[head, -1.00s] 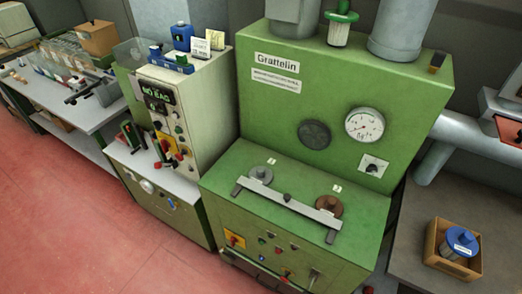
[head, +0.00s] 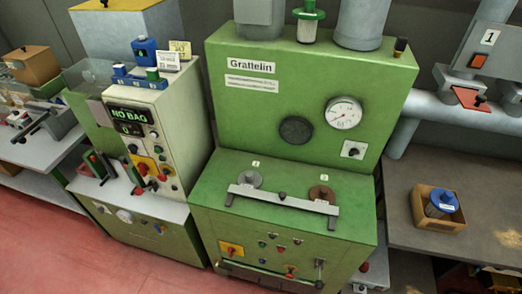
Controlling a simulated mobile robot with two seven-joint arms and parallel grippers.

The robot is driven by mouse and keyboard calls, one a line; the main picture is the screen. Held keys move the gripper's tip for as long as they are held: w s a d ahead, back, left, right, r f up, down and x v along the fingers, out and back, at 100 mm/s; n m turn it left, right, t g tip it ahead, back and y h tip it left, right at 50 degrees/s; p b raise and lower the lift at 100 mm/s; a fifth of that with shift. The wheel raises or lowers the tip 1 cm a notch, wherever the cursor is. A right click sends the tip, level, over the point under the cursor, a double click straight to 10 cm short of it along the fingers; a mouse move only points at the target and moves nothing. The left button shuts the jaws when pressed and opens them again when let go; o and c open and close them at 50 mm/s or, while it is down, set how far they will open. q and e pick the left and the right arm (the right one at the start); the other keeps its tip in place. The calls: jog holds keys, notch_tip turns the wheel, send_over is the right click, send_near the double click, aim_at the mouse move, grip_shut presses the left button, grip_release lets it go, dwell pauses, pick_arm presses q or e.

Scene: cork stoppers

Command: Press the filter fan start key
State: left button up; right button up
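The green Grattelin filter machine (head: 300,80) stands in the middle of the head view. Its lower front panel carries a yellow plate with a red switch (head: 231,250) and a row of small keys (head: 279,249) in several colours. Red knobs and a lever (head: 319,272) sit lower on the panel. The labels by these keys are too small to read, so I cannot tell which is the fan start key. A rotary switch (head: 353,150) and a round gauge (head: 343,113) are on the upper face. Neither of my grippers is in view.
A bagging machine (head: 140,135) with a "NO BAG" display stands at the left. A grey bench (head: 430,205) at the right holds a wooden box (head: 437,222) with a blue-lidded container. A grey bar (head: 283,200) crosses the machine's ledge. Red floor (head: 130,270) is clear in front.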

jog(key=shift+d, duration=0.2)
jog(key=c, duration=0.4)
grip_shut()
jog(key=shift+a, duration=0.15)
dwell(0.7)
